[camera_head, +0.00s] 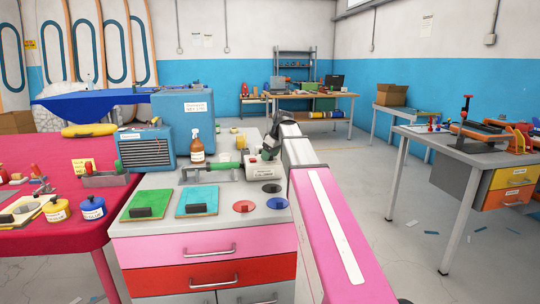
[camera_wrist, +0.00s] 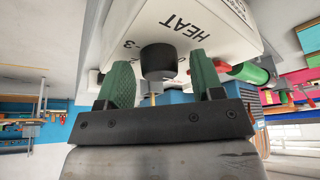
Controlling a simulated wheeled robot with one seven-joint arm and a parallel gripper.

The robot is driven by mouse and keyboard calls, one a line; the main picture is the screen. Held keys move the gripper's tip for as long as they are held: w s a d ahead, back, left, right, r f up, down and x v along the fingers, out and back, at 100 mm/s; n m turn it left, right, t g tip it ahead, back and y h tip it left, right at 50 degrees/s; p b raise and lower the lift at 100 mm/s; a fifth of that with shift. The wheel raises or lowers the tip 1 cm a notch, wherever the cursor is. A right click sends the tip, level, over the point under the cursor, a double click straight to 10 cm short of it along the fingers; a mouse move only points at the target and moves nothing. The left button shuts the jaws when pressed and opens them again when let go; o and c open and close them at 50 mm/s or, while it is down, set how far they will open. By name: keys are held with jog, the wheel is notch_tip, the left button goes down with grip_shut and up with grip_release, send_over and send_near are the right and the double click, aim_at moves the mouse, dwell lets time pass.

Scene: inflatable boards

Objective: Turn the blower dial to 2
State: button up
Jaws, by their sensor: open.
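A white box (camera_wrist: 200,22) marked "HEAT" fills the top of the wrist view, its lettering upside down. A round black dial (camera_wrist: 158,62) stands out from its face, with a "3" and other part-hidden marks near it. My gripper (camera_wrist: 162,78) is open, with one green fingertip on each side of the dial. I cannot tell whether either fingertip touches it, nor which number the dial points to. In the head view, the white box (camera_head: 262,173) sits on the grey-topped drawer cabinet, and my gripper (camera_head: 268,152) is at its back; the dial is hidden there.
A green tool (camera_head: 222,172) lies left of the white box. A brown spray bottle (camera_head: 196,147) and blue grilled unit (camera_head: 147,149) stand behind it. Green and blue pads (camera_head: 197,201) and red and black discs (camera_head: 277,203) lie in front.

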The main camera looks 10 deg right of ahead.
jog(key=c, duration=0.9)
jog(key=shift+m, duration=0.4)
jog(key=m+t+h, duration=0.1)
jog(key=m, duration=0.2)
jog(key=shift+s+m, duration=0.1)
jog(key=shift+m, duration=0.3)
jog(key=m+h, duration=0.1)
jog(key=m, duration=0.1)
jog(key=m+h, duration=0.1)
jog(key=m, duration=0.2)
jog(key=shift+a+h, duration=0.15)
jog(key=shift+h, duration=0.15)
jog(key=m+h, duration=0.1)
jog(key=m, duration=0.2)
jog(key=m+h, duration=0.1)
jog(key=m, duration=0.3)
jog(key=shift+a+m+g, duration=0.1)
jog(key=shift+m+g, duration=0.2)
jog(key=shift+g, duration=0.1)
jog(key=m+g+h, duration=0.1)
jog(key=m, duration=0.3)
jog(key=shift+w, duration=0.2)
jog(key=shift+m+g+h, duration=0.4)
jog(key=shift+m+g, duration=0.2)
jog(key=shift+m, duration=0.6)
